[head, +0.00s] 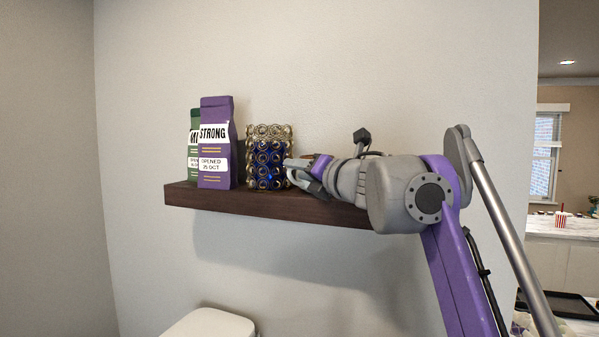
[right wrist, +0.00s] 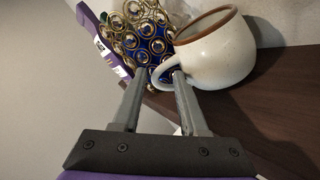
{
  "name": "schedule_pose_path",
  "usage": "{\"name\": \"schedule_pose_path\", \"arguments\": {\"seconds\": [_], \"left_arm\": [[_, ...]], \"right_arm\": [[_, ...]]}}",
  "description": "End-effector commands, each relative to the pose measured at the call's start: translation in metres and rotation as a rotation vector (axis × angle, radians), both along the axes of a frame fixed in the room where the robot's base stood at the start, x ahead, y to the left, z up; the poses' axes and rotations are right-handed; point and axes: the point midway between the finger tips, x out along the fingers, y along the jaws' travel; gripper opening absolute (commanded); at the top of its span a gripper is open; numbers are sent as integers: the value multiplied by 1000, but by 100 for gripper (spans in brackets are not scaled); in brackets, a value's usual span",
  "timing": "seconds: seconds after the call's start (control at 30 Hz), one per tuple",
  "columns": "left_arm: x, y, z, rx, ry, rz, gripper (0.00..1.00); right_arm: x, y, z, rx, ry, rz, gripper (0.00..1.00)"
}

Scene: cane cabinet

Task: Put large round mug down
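The large round mug (right wrist: 222,52) is off-white with a brown rim and shows in the right wrist view, close above or on the dark shelf. I cannot tell whether its base touches the shelf. Its handle points toward my right gripper (right wrist: 160,73). The handle lies between the two fingertips, one outside the loop and one at its opening; they look shut on it. In the head view my right gripper (head: 302,172) is at the shelf's right half, and mostly hides the mug; only a brownish bit (head: 321,162) shows. My left gripper is not in view.
The dark wooden shelf (head: 270,206) is fixed to a pale wall. A gold ring-patterned holder with blue parts (head: 268,137) stands just left of the gripper. A purple bag (head: 215,142) and a green bag (head: 194,117) stand further left. Bare shelf (right wrist: 262,103) shows right of the mug.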

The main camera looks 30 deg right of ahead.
Motion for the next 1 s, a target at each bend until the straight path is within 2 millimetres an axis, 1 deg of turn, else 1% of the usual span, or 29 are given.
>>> {"name": "schedule_pose_path", "arguments": {"seconds": [0.23, 0.37, 0.47, 0.7, 0.8, 0.9, 1.0], "left_arm": [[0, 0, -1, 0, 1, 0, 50], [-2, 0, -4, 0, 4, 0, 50], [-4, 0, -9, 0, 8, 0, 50], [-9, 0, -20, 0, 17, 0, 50], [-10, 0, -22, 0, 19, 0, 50], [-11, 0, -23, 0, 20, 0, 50], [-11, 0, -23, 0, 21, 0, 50]], "right_arm": [[-1, 0, 0, 0, 0, 0, 42], [-11, -1, -1, 0, 1, -2, 42], [-28, -2, -2, -1, 2, -2, 42], [-80, -6, -2, -1, 2, -5, 42], [-97, -7, -1, -1, 2, -5, 42], [-110, -7, 0, -1, 1, -3, 42], [-117, -7, 0, -1, 0, -2, 42]]}}
